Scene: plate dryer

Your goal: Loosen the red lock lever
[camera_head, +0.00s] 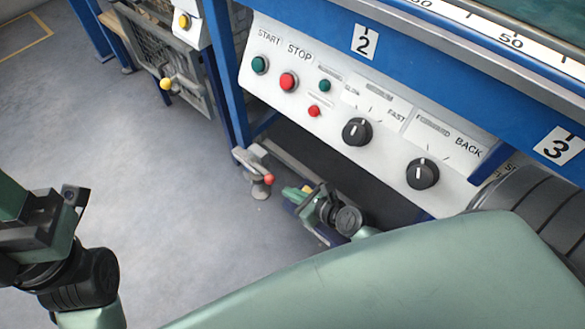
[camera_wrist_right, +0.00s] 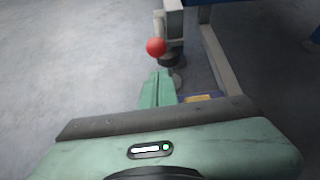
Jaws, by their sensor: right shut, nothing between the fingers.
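The red lock lever shows as a red ball knob (camera_head: 269,179) on a grey fitting low at the foot of the blue frame leg. In the right wrist view the red knob (camera_wrist_right: 156,47) is just beyond and slightly left of the fingertips. My right gripper (camera_head: 289,191) is shut and empty, close to the right of the knob in the head view. Its green fingers (camera_wrist_right: 160,76) lie together in the right wrist view. I see a small gap to the knob; contact cannot be told. My left arm is at the left edge, but its fingers do not show.
A white control panel (camera_head: 310,85) with buttons and black knobs hangs on the blue frame above. The blue leg (camera_head: 226,90) rises behind the lever. A wire basket (camera_head: 160,60) stands farther back left. The grey floor (camera_head: 130,150) left of the lever is clear.

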